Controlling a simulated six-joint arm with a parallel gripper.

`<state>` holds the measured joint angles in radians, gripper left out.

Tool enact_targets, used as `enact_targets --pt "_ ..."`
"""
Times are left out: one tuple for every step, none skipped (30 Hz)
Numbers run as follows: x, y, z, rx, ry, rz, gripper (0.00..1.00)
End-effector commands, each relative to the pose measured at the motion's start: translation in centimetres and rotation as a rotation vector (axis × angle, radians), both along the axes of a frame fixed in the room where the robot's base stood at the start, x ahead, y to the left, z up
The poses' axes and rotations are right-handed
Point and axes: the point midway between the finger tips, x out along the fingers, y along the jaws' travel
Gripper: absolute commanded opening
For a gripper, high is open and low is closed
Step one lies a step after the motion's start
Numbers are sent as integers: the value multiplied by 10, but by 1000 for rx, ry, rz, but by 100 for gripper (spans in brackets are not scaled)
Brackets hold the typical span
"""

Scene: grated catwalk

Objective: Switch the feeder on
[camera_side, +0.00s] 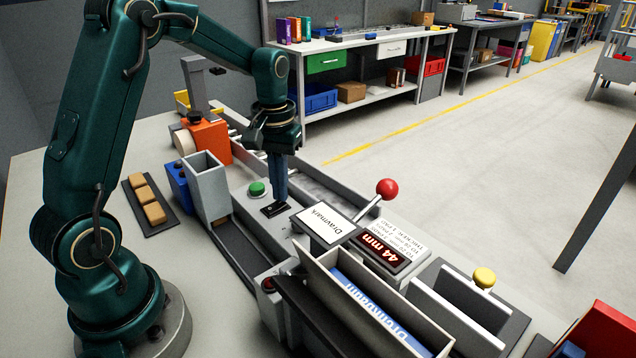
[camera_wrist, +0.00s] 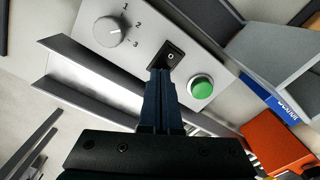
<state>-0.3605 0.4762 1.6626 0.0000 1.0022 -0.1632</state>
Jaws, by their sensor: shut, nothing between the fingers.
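The feeder's light grey control panel (camera_wrist: 225,60) fills the upper part of the wrist view. It carries a black rocker switch (camera_wrist: 172,56) with a small white "0" mark, a round green button (camera_wrist: 201,88) and a grey dial (camera_wrist: 108,31) numbered 1 to 3. In the side view the switch (camera_side: 274,209) and the green button (camera_side: 257,188) sit side by side. My gripper (camera_side: 279,199) points down with its fingers shut and empty. Its tips (camera_wrist: 160,74) are right at the switch's near edge. I cannot tell whether they touch it. The dial is not clear in the side view.
A lever with a red ball (camera_side: 387,188), a sign reading Drawmark (camera_side: 326,224) and a "44 mm" display (camera_side: 385,250) stand right of my gripper. A grey bin (camera_side: 207,187) and an orange unit (camera_side: 205,141) stand left. Brown blocks (camera_side: 146,202) lie on a dark tray.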

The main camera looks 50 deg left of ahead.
Motion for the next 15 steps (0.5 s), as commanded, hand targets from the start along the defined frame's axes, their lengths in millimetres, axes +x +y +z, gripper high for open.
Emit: enact_targets --pt "0 0 -1 0 1 0 0" --pt "0 0 -1 0 1 0 0" --pt "0 0 -2 0 1 0 0" --pt "0 0 -2 0 1 0 0" --pt "0 0 -3 0 1 0 0" --pt "0 0 -3 0 1 0 0" --pt "0 0 -4 0 1 0 0" --pt "0 0 -4 0 1 0 0" --pt "0 0 -5 0 1 0 0" --pt "0 0 -5 0 1 0 0" --pt "0 0 -6 0 1 0 0" --pt "0 0 -6 0 1 0 0" --pt "0 0 -7 0 1 0 0" --pt "0 0 -7 0 1 0 0" --pt "0 0 -8 0 1 0 0"
